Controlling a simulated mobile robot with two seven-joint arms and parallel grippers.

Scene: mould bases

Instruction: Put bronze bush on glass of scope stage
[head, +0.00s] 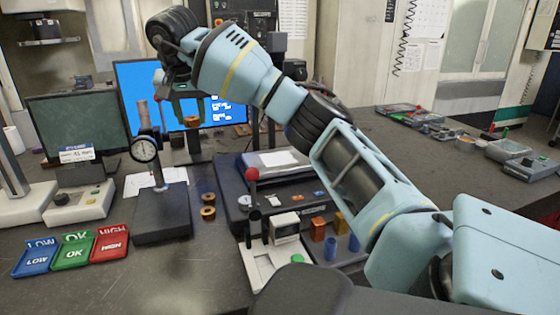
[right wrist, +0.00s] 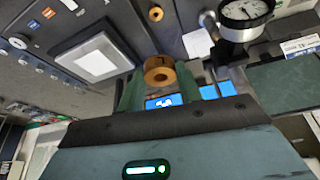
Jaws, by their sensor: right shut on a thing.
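My right gripper (head: 190,112) is raised at the back of the bench and shut on a bronze bush (head: 192,121). In the right wrist view this ring-shaped bush (right wrist: 159,74) sits between the two greenish fingers, its hole visible. The scope stage (head: 262,180) is a dark machine to the right of the gripper and lower down. Its pale glass (head: 280,159) is bare, and it also shows in the right wrist view (right wrist: 98,57). The held bush is apart from the glass. My left gripper is not in view.
Blue, green and red trays (head: 74,252) lie at the front left. A red-knobbed lever (head: 251,174) rises left of the glass. A monitor (head: 135,90) stands behind the gripper.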

